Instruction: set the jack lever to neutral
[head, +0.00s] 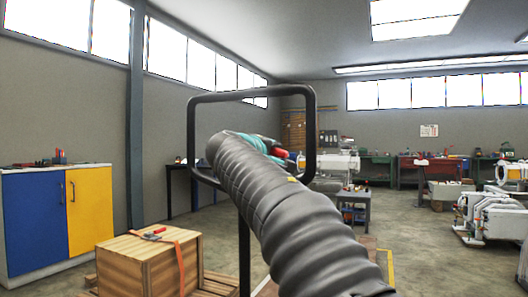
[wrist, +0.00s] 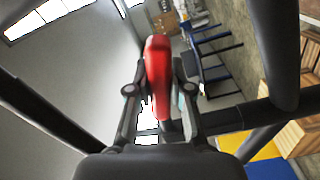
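The black looped handle (head: 190,135) of the jack stands upright in the middle of the head view. The red lever (head: 280,153) shows at the handle's right side, partly hidden by my grey-sleeved arm. In the wrist view the red lever (wrist: 158,65) lies between the two fingers of my gripper (wrist: 160,82), running lengthwise along the middle. The fingers stand close on both sides of it; whether they press on it cannot be told. In the head view the sleeve hides most of my gripper, and only a teal part shows beside the lever.
Black handle bars (wrist: 272,50) cross the wrist view close to my gripper. A wooden crate (head: 150,262) with a strap stands at front left, by a blue and yellow cabinet (head: 58,215). Workbenches and machines line the back and right. Open floor (head: 410,235) lies right of centre.

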